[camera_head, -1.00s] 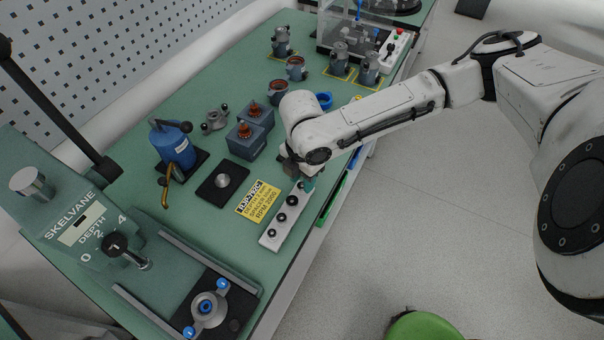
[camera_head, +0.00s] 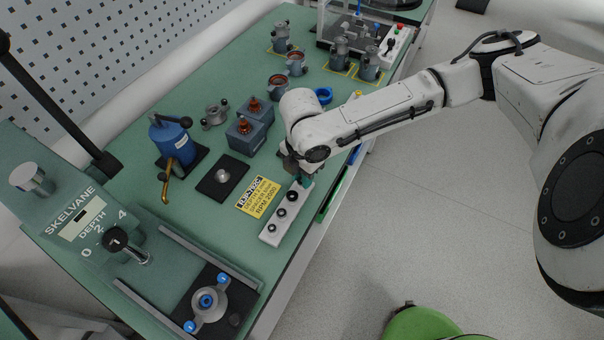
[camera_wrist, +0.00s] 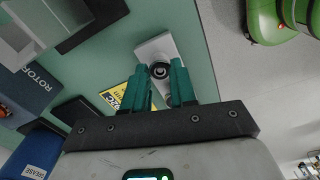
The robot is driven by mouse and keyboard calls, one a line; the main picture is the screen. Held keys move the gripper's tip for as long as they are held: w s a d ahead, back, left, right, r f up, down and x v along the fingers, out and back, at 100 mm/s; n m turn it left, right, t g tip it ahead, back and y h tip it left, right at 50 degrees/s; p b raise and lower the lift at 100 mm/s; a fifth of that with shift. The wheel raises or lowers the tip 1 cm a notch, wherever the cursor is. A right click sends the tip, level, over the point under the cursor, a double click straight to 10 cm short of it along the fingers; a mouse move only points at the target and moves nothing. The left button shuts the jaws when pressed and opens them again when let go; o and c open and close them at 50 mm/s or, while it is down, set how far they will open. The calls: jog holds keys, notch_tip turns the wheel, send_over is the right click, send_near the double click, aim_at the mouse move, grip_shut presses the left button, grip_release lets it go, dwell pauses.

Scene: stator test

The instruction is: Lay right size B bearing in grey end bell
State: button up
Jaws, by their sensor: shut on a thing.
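My gripper (camera_head: 305,182) is at the far end of a white bearing rack (camera_head: 270,238). Its teal fingers (camera_wrist: 162,82) are shut on a bearing, which is mostly hidden between them in the head view. A dark ring-shaped bearing (camera_wrist: 160,70) shows at the fingertips over the rack; I cannot tell whether it is the held one. Other dark bearings (camera_head: 282,213) sit in a row in the rack. A grey flanged part (camera_head: 213,301) with blue knobs lies in the press fixture at the front. A similar grey part (camera_head: 214,115) with dark knobs stands farther back; I cannot tell which is the end bell.
A press (camera_head: 70,215) marked SKELVANE stands at the left. A blue grease can (camera_head: 172,140), a black pad (camera_head: 213,188), rotor boxes (camera_head: 246,135) and a yellow label (camera_head: 258,195) lie left of the rack. The bench's right edge is close to the rack.

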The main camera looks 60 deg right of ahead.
dwell(0.3)
jog(key=shift+r+p, duration=1.55)
jog(key=shift+p, duration=0.05)
